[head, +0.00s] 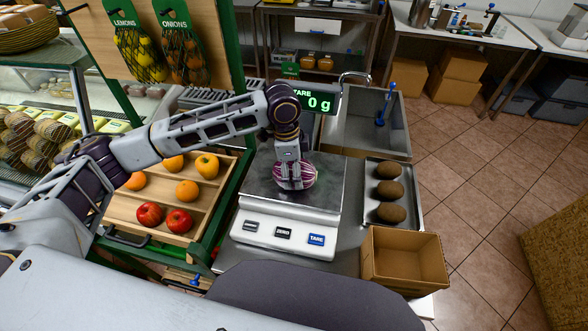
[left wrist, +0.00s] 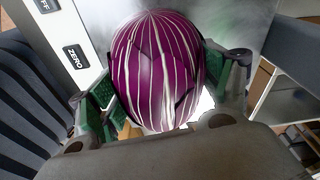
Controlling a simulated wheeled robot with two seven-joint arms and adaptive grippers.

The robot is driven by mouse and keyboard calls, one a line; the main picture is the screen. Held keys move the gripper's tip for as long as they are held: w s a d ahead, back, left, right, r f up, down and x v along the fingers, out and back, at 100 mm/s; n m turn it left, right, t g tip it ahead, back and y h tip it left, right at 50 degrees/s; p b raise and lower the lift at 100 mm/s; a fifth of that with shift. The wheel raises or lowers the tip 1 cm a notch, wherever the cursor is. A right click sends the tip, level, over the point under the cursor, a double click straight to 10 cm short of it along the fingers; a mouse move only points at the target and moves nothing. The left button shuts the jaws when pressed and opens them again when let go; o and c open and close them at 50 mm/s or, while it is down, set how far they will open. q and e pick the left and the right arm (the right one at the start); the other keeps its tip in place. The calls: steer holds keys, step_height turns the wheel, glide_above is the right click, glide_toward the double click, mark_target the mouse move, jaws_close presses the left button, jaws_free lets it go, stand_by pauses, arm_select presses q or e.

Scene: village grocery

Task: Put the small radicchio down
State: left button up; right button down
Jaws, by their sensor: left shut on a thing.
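The small radicchio (head: 309,177), purple with white veins, is at the middle of the scale's metal plate (head: 325,195) in the head view. My left gripper (head: 295,182) points down over the plate and is shut on the radicchio. In the left wrist view the radicchio (left wrist: 155,70) fills the space between the green-padded fingers. I cannot tell whether its underside touches the plate. The scale display (head: 318,103) reads 0 g. My right gripper is not in view.
A tray with several brown round items (head: 390,191) and an empty cardboard box (head: 403,262) stand right of the scale. A wooden crate (head: 205,213) of apples and oranges is on the left. A sink (head: 365,125) lies behind.

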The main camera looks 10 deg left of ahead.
arm_select(q)
steer(key=o, duration=1.2)
steer(key=shift+o, duration=0.2)
steer(key=r, duration=0.4)
steer(key=a+r, duration=0.1)
steer(key=r, duration=0.7)
steer(key=shift+s+a, duration=0.1)
steer(key=shift+a, duration=0.1)
steer(key=shift+s+f, duration=0.1)
